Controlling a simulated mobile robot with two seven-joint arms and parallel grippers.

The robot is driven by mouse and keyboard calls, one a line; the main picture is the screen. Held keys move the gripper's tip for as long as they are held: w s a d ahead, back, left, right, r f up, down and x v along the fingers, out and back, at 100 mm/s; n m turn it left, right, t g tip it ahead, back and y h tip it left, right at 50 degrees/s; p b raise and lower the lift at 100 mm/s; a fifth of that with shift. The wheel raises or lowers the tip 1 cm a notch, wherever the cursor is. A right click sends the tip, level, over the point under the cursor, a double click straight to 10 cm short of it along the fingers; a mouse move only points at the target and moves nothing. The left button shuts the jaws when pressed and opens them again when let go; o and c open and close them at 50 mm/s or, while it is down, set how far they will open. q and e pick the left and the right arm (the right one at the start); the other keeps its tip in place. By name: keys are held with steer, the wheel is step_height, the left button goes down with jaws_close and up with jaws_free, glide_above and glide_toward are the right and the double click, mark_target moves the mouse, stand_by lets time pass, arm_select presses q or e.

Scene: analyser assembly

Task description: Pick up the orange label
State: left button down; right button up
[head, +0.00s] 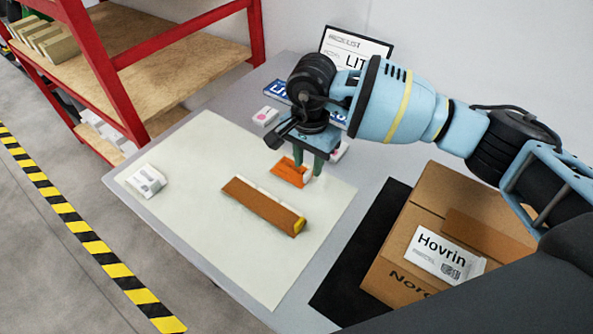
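The orange label (288,173) lies on the pale mat (200,150) on the table, near the mat's far right side. Faint white marks show on it. My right gripper (309,168) points down just over the label's right end. Its two fingers stand apart, so it looks open. I cannot tell whether the fingertips touch the label. My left gripper is not in view.
A brown strip with a yellow end (262,206) lies nearer on the mat. A white part (146,181) sits at the mat's left. Small white boxes (265,116) and a sign (355,46) stand behind. A cardboard box (425,205) stands at right on a black mat (350,285).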

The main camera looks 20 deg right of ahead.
step_height(320, 180, down, 3)
steer(key=shift+r, duration=0.15)
jaws_close()
steer(key=shift+r, duration=0.2)
